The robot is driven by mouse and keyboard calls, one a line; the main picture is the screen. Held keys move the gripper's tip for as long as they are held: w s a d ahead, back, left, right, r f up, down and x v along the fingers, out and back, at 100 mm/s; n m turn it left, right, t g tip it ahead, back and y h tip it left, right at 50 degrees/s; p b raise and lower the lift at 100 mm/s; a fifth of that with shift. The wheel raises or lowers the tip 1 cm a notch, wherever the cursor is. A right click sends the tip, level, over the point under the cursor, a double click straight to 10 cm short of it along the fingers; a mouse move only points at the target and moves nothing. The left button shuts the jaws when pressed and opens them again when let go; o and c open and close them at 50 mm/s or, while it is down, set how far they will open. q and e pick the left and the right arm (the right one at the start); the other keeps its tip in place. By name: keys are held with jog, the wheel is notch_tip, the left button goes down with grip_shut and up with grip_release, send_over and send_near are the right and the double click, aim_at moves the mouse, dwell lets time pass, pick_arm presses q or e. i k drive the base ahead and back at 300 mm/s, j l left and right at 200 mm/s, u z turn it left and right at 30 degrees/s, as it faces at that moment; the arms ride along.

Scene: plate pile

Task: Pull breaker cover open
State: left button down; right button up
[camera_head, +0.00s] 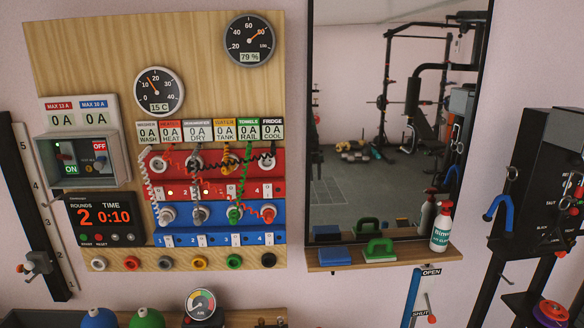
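The breaker box (122,160) is a grey, boxy housing on the left of the wooden panel (110,40) in the head view. Inside its frame I see a green ON switch (70,168) and a red OFF switch (100,149). The switches show through the front; I cannot tell whether a clear cover lies over them or how far it stands open. A white display with two 0 A readouts (80,118) sits just above the box. Neither of my grippers shows in this view.
A red and blue socket board (215,215) with several cables is right of the box. A timer (105,218) sits below it. A black vertical rail (30,200) stands at left. A mirror (345,100) and a shelf (380,256) with a spray bottle (441,228) are at right.

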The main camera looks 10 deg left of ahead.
aim_at(42, 144)
jog(key=k+j+u, duration=0.1)
jog(key=u, duration=1.4)
